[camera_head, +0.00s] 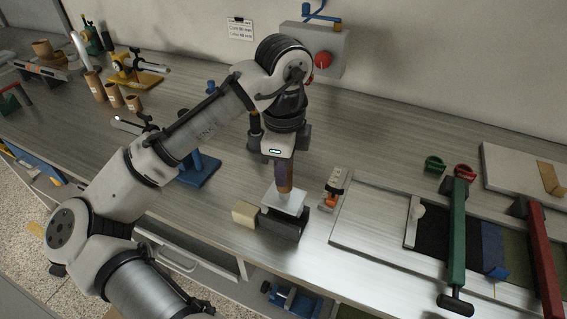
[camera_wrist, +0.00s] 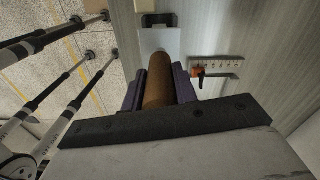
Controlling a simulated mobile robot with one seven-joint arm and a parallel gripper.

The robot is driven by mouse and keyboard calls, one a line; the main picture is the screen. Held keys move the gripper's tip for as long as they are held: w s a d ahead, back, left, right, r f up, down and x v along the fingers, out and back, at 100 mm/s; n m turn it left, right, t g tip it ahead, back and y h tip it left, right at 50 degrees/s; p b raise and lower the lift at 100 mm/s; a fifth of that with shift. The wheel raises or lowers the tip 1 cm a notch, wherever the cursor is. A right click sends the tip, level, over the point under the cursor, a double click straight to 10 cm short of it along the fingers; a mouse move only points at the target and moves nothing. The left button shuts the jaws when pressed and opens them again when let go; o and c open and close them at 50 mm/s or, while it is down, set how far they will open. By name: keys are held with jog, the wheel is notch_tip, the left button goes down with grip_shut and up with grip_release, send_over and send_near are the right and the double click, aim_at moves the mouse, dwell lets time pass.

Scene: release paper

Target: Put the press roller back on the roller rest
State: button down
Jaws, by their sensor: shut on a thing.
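My gripper (camera_head: 284,178) points down over the front edge of the bench. In the wrist view its dark fingers (camera_wrist: 160,80) are shut on the brown handle of the press roller (camera_wrist: 158,92). Below the handle, a pale flat plate (camera_head: 287,199) shows in the head view, with a dark block-like part (camera_head: 283,224) directly under it. I cannot tell whether that dark part is the roller itself or the roller rest, or whether they touch. No other roller rest can be clearly made out.
A beige block (camera_head: 244,213) lies just left of the dark part. A small device with an orange piece (camera_head: 333,189) stands to the right. Further right is a framed board (camera_head: 375,232) with green (camera_head: 457,230) and red bars (camera_head: 541,250). A blue stand (camera_head: 199,168) is behind left.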

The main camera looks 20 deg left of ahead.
jog(key=shift+f+b, duration=1.2)
jog(key=shift+f, duration=0.95)
jog(key=c, duration=1)
grip_release()
notch_tip(320, 180, up, 14)
jog(key=shift+f, duration=0.1)
